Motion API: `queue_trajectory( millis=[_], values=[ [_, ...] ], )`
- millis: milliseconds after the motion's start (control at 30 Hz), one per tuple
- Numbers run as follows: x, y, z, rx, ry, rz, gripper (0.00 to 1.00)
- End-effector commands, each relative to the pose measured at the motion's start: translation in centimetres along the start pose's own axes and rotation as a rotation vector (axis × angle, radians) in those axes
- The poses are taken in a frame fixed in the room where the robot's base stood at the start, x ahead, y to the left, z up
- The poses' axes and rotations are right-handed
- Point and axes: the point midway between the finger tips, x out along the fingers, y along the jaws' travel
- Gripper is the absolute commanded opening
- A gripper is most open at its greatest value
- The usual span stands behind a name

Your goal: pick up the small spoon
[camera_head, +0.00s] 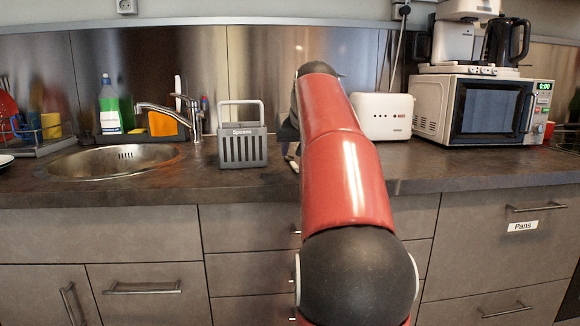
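I cannot make out a small spoon in this view. My red and black arm reaches forward over the counter (225,186) and blocks the middle of it. My gripper (292,158) is mostly hidden behind the arm. Only a small part of it shows at the arm's left edge, low over the counter and just right of the grey slotted basket (243,150). Whether it is open or holds anything is not visible. The basket stands upright with its handle up, and its inside is hidden by its front wall.
A round sink (115,162) with a tap (160,110) lies left, with a green bottle (110,108) behind it. A white toaster (384,116) and a microwave (486,112) stand right. Drawers with handles, one labelled Pans (522,226), line the front.

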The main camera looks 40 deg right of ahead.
Motion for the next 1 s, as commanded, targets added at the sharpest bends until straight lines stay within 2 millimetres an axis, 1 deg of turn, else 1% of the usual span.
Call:
queue_trajectory(
  millis=[33,167,300,400,500,667,767,900,967,1000],
  values=[
    [0.5,0.0,0.1,0.000,-0.001,0.000,0.40],
    [1.7,0.3,0.2,0.000,-0.001,0.000,0.40],
    [3.8,0.8,0.4,0.000,-0.002,0.000,0.40],
    [5.1,0.7,0.3,-0.001,-0.001,-0.001,0.40],
    [5.6,0.7,0.2,-0.001,0.001,-0.001,0.40],
    [5.6,0.7,0.2,-0.001,0.001,0.000,0.40],
    [5.6,0.7,0.2,0.000,0.001,0.000,0.28],
    [5.6,0.7,0.2,0.000,0.001,0.000,0.10],
    [5.6,0.7,0.2,0.000,0.001,0.000,0.02],
    [5.6,0.7,0.2,0.000,0.001,0.000,0.00]
  ],
)
